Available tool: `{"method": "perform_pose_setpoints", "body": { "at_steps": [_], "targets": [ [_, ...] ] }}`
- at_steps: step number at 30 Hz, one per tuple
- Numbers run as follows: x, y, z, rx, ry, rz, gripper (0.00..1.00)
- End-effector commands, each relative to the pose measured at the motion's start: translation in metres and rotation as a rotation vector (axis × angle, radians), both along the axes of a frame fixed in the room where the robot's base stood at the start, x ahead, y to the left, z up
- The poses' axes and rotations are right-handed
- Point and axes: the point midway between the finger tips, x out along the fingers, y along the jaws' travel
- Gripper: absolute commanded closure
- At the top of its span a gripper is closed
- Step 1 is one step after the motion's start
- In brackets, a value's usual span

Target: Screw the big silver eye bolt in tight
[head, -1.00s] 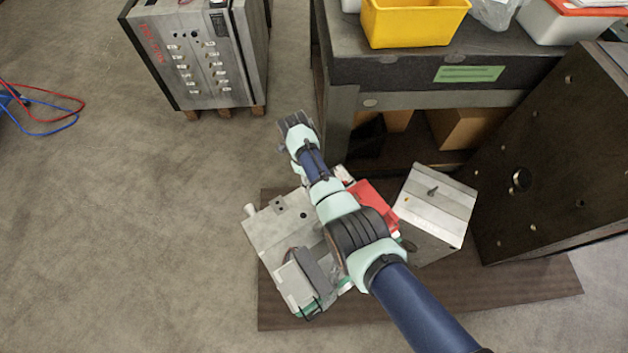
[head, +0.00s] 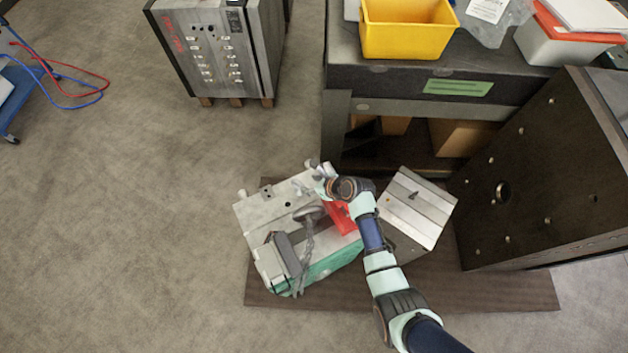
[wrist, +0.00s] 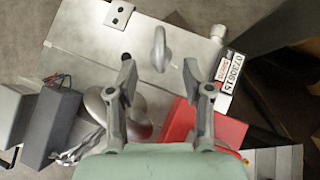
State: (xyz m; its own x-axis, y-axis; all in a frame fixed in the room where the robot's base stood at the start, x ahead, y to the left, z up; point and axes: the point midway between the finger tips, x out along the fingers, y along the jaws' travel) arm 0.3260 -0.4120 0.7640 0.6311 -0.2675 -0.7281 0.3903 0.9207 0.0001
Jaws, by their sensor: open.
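The big silver eye bolt (wrist: 160,48) stands on the top face of the grey mould base (wrist: 82,35), with its ring seen nearly edge-on in the wrist view. My gripper (wrist: 160,70) is open and empty. The ring shows between and just beyond its two fingertips, with gaps to both fingers. How far it is below the tips, I cannot tell. In the head view my gripper (head: 305,177) is over the upper right part of the mould base (head: 262,208), and the bolt is hard to make out there. The bolt's thread and seat are not clearly visible.
A large grey hook (head: 308,213) with a chain lies on the mould base near my gripper. A red part (head: 340,214) is close on the right, beside a smaller steel block (head: 418,207). A workbench (head: 400,80) stands behind. Open floor is at left.

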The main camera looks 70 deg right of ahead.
Motion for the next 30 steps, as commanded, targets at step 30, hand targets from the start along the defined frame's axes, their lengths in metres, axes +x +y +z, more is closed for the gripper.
{"method": "perform_pose_setpoints", "body": {
  "at_steps": [30],
  "targets": [
    [0.055, -0.023, -0.065, 0.002, 0.004, 0.001, 0.5]
  ]
}}
